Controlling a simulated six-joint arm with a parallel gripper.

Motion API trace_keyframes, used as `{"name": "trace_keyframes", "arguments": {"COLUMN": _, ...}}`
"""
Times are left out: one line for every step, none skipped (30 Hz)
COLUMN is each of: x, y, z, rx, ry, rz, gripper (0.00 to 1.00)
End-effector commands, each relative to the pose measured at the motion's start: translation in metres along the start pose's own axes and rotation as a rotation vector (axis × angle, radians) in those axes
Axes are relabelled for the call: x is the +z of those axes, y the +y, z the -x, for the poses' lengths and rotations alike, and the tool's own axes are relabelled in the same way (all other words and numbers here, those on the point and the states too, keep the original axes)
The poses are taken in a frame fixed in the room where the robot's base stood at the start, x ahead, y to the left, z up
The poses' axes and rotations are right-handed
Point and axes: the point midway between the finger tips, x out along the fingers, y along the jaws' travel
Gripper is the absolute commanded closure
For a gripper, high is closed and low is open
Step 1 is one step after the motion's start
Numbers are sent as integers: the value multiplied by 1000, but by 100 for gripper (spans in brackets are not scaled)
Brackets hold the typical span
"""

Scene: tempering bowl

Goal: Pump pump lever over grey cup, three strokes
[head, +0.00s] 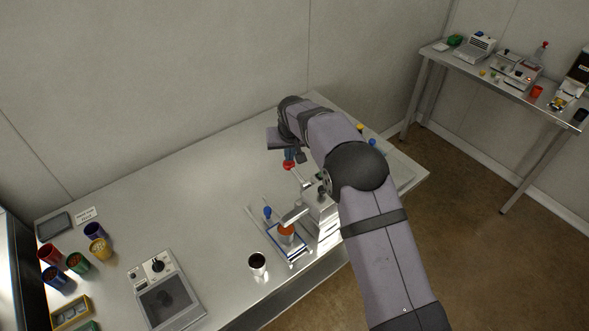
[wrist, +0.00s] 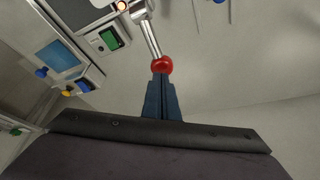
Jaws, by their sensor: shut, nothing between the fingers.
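The pump lever is a silver rod with a red ball knob (head: 289,165), on the machine at the table's right. In the wrist view the red knob (wrist: 162,65) sits right at my fingertips. My gripper (head: 289,156) has blue fingers, closed together with nothing between them, just above the knob; whether they touch it I cannot tell. The fingers also show in the wrist view (wrist: 160,80). A cup with orange-red contents (head: 286,231) stands under the machine's spout. A pale grey cup with a dark inside (head: 258,262) stands to its left, near the table's front edge.
Several coloured cups, such as a yellow one (head: 100,249), stand at the far left. The middle and back of the metal table (head: 190,190) are clear. My arm hides part of the machine.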

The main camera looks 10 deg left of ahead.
Motion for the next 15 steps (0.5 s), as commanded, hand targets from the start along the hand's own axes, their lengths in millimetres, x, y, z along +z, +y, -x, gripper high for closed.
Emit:
{"name": "trace_keyframes", "arguments": {"x": 0, "y": 0, "z": 0, "rx": 0, "ry": 1, "rz": 0, "gripper": 100}}
{"name": "trace_keyframes", "arguments": {"x": 0, "y": 0, "z": 0, "rx": 0, "ry": 1, "rz": 0, "gripper": 100}}
{"name": "trace_keyframes", "arguments": {"x": 0, "y": 0, "z": 0, "rx": 0, "ry": 1, "rz": 0, "gripper": 100}}
{"name": "trace_keyframes", "arguments": {"x": 0, "y": 0, "z": 0, "rx": 0, "ry": 1, "rz": 0, "gripper": 100}}
{"name": "trace_keyframes", "arguments": {"x": 0, "y": 0, "z": 0, "rx": 0, "ry": 1, "rz": 0, "gripper": 100}}
{"name": "trace_keyframes", "arguments": {"x": 0, "y": 0, "z": 0, "rx": 0, "ry": 1, "rz": 0, "gripper": 100}}
{"name": "trace_keyframes", "arguments": {"x": 0, "y": 0, "z": 0, "rx": 0, "ry": 1, "rz": 0, "gripper": 100}}
{"name": "trace_keyframes", "arguments": {"x": 0, "y": 0, "z": 0, "rx": 0, "ry": 1, "rz": 0, "gripper": 100}}
{"name": "trace_keyframes", "arguments": {"x": -1, "y": 0, "z": 1, "rx": 0, "ry": 1, "rz": 0, "gripper": 100}}
{"name": "trace_keyframes", "arguments": {"x": -1, "y": 0, "z": 1, "rx": 0, "ry": 1, "rz": 0, "gripper": 100}}
{"name": "trace_keyframes", "arguments": {"x": -1, "y": 0, "z": 2, "rx": 0, "ry": 1, "rz": 0, "gripper": 100}}
{"name": "trace_keyframes", "arguments": {"x": -2, "y": 0, "z": 4, "rx": 0, "ry": 2, "rz": 0, "gripper": 100}}
{"name": "trace_keyframes", "arguments": {"x": -3, "y": 0, "z": 5, "rx": 0, "ry": 2, "rz": 0, "gripper": 100}}
{"name": "trace_keyframes", "arguments": {"x": -3, "y": 0, "z": 7, "rx": 0, "ry": 2, "rz": 0, "gripper": 100}}
{"name": "trace_keyframes", "arguments": {"x": -4, "y": 0, "z": 9, "rx": 0, "ry": 2, "rz": 0, "gripper": 100}}
